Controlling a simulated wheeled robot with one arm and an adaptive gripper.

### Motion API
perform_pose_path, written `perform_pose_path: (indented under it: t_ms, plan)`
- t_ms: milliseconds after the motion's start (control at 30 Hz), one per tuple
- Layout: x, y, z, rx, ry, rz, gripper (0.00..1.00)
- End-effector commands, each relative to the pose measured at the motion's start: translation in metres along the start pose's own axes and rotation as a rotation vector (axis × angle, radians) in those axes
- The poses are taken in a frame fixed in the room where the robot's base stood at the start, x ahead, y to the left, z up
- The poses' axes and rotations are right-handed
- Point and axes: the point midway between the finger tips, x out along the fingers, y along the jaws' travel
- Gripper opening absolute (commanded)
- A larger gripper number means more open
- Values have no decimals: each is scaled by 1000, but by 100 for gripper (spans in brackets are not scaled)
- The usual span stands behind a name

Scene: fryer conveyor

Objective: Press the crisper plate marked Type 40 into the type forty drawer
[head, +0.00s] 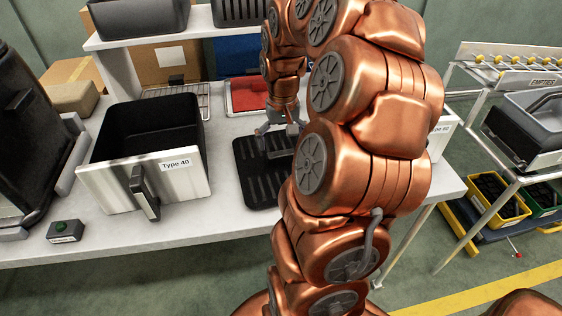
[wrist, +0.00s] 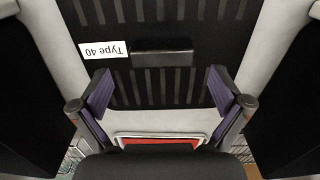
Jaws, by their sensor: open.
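The black slotted crisper plate (head: 258,185) lies flat on the white bench, partly hidden behind my arm. In the wrist view the plate (wrist: 210,25) shows a white "Type 40" label and a raised black handle bar (wrist: 161,52). My gripper (head: 277,130) is over the far part of the plate, fingers pointing down. In the wrist view my gripper (wrist: 161,90) is open, with one purple-padded finger on each side and nothing between them; the bar lies just beyond the fingertips. The type forty drawer (head: 105,187), with a steel front labelled "Type 40" and a dark, empty-looking inside, stands left of the plate.
A red tray (head: 248,92) and a wire rack (head: 180,97) lie behind. Another drawer (head: 437,135) is partly hidden behind my arm. Bare bench lies in front of the plate.

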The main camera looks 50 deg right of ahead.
Motion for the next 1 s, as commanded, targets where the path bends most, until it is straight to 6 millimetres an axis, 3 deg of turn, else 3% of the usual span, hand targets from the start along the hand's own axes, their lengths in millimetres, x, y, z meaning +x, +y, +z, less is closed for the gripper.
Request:
perform_pose_path:
  t_ms: [400,667,1000]
  plan:
    - [45,-2,-1,0,-2,0,100]
    - [50,-2,-1,0,-1,0,100]
    - [50,-2,-1,-1,-1,0,66]
